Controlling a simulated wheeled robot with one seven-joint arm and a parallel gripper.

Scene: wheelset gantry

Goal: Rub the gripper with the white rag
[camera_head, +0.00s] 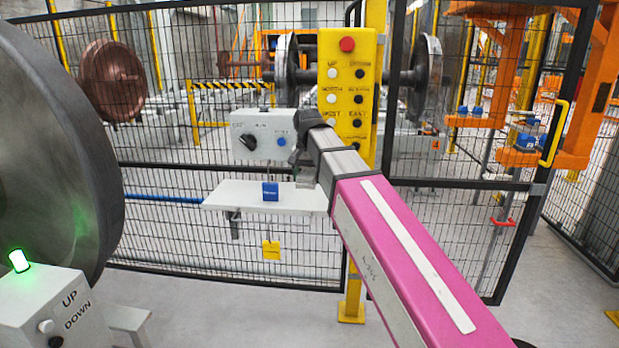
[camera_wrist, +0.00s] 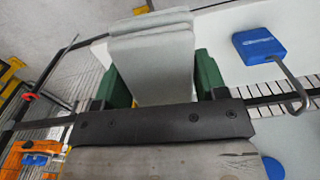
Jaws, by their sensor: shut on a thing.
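My gripper (camera_wrist: 160,76) has green fingers on both sides of the white rag (camera_wrist: 152,50), a folded pale-grey pad in the wrist view, and is shut on it. The rag sticks out past the fingers, over the white shelf edge. In the head view my gripper (camera_head: 305,165) is mostly hidden behind my arm, at the right end of the white shelf (camera_head: 235,194). On the right, behind the fence line, an orange gantry frame (camera_head: 585,90) carries blue parts; I cannot tell whether it is the gripper named in the task.
A blue padlock (camera_head: 270,191) stands on the shelf; it also shows in the wrist view (camera_wrist: 257,46). A grey switch box (camera_head: 265,135) and a yellow button panel (camera_head: 350,85) are close by. Black mesh fence (camera_head: 160,235) stands behind. A large wheel (camera_head: 60,150) is at left.

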